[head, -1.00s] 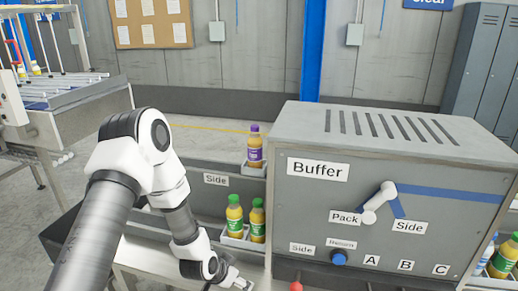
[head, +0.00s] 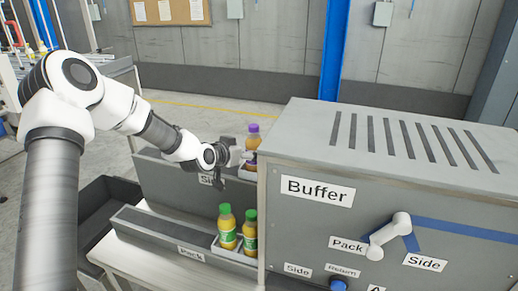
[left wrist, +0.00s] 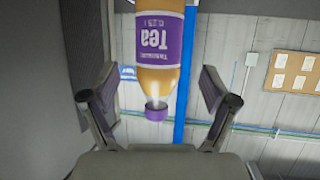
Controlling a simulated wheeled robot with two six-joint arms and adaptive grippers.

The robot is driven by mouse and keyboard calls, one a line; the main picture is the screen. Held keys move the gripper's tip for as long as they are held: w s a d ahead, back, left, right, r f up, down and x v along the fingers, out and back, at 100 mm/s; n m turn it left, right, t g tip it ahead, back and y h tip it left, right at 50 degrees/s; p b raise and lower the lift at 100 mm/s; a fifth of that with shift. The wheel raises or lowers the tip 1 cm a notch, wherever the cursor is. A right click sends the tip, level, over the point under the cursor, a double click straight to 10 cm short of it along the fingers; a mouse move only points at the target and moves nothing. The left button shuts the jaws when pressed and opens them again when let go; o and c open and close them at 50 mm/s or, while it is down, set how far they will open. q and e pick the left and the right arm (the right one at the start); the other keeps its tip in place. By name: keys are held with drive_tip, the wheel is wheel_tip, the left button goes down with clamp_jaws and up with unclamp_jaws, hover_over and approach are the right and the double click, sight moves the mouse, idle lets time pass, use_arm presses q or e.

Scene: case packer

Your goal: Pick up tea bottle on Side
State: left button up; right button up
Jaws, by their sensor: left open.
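The tea bottle (head: 252,146) has a purple cap and purple label. It stands on the upper lane marked Side (head: 209,180), beside the Buffer machine. My left gripper (head: 234,164) is open at the bottle's left, and its fingers partly hide the bottle in the head view. In the left wrist view the tea bottle (left wrist: 159,50) appears upside down, with its cap between and beyond the open fingers of my left gripper (left wrist: 158,95). No contact shows. My right gripper is not in view.
Two green-capped bottles (head: 238,230) stand in the lower lane marked Pack (head: 190,253). The grey Buffer machine (head: 300,225) with its white lever (head: 390,235) stands close on the right. A dark bin (head: 100,205) is at the left.

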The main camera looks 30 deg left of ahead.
sight(249, 148)
use_arm(q)
drive_tip(key=shift+w+d+r+p, duration=0.1)
drive_tip(key=shift+w+r+p, duration=0.2)
drive_tip(key=shift+r+p, duration=0.35)
drive_tip(key=x, duration=0.2)
drive_tip(key=f+x, duration=0.1)
drive_tip(key=x, duration=0.2)
drive_tip(key=shift+p, duration=0.3)
drive_tip(key=shift+s+r, duration=0.2)
drive_tip(key=shift+s, duration=0.05)
drive_tip(key=shift+c, duration=1.1)
drive_tip(key=shift+s+r, duration=0.2)
drive_tip(key=shift+s, duration=0.1)
drive_tip(key=c, duration=0.5)
drive_tip(key=shift+s, duration=0.1)
drive_tip(key=c, duration=0.7)
drive_tip(key=shift+w+f, duration=0.1)
drive_tip(key=shift+w, duration=0.15)
drive_tip(key=shift+c, duration=0.3)
drive_tip(key=shift+d, duration=0.1)
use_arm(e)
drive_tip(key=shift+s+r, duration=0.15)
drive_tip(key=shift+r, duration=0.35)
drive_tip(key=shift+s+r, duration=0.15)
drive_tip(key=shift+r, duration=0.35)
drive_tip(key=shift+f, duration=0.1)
